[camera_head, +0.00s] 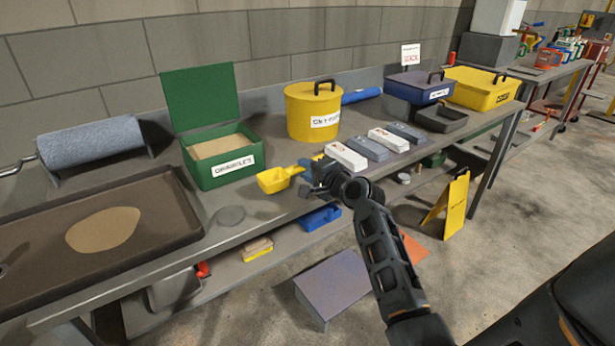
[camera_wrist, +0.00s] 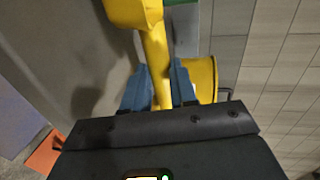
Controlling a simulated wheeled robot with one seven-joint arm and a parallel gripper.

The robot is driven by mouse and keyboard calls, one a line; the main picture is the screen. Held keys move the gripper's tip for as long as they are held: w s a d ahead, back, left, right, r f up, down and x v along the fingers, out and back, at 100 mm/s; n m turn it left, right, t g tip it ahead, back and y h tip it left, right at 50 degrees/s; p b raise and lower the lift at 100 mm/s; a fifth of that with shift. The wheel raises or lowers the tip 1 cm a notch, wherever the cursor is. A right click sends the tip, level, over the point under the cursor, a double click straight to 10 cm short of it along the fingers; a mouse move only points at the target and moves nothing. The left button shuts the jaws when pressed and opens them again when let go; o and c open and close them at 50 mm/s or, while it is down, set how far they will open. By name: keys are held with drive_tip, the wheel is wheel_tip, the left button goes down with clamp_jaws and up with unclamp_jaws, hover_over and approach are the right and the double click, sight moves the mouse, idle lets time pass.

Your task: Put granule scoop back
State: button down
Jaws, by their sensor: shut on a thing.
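The yellow granule scoop (camera_head: 273,180) is held by its handle in my gripper (camera_head: 306,170), its bowl pointing left over the front part of the bench. In the wrist view the scoop (camera_wrist: 155,50) runs up from between the blue fingers of my gripper (camera_wrist: 157,85), which are shut on the handle. The green granules box (camera_head: 225,168) stands on the bench to the left of the scoop. Its lid (camera_head: 200,97) is raised, and tan granules (camera_head: 222,147) show inside. The scoop is apart from the box.
A yellow lidded drum (camera_head: 312,112) stands behind the scoop. White and grey boxes (camera_head: 346,155) lie to its right. A dark tray (camera_head: 160,235) with a tan patch fills the left end.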

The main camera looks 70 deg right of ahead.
drive_tip(key=shift+f, duration=1.05)
drive_tip(key=shift+f, duration=0.1)
drive_tip(key=c, duration=1.2)
unclamp_jaws()
